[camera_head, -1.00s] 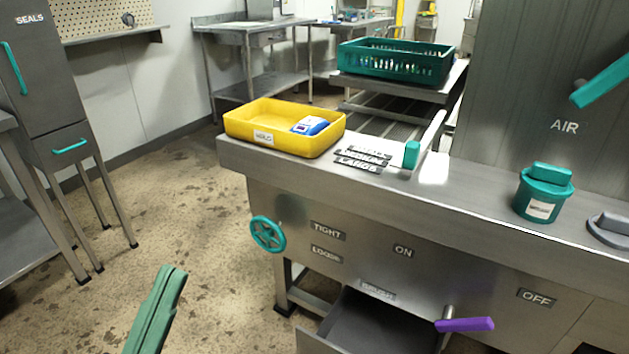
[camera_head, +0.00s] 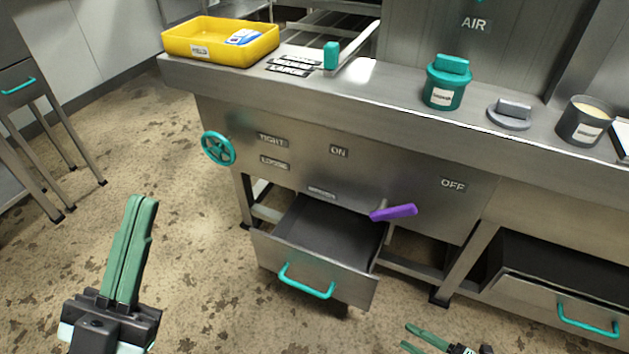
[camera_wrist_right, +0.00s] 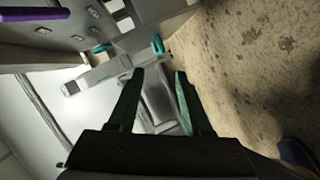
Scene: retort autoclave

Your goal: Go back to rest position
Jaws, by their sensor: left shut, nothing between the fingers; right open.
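My left gripper (camera_head: 143,200) is in the lower left of the head view, its green fingers shut together and pointing up, with nothing between them. It hangs over the bare floor, apart from the counter. My right gripper (camera_head: 408,338) is at the bottom edge of the head view, its green fingers apart and empty. In the right wrist view its two fingers (camera_wrist_right: 160,75) are spread with no object held between them. Most of my right arm is outside the head view.
An open drawer (camera_head: 318,273) with a teal handle juts from the steel counter (camera_head: 360,105). A purple lever (camera_head: 393,212) and teal wheel (camera_head: 218,148) stick out from its front. A second drawer (camera_head: 540,292) sits lower right. The floor (camera_head: 185,280) at left is clear.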

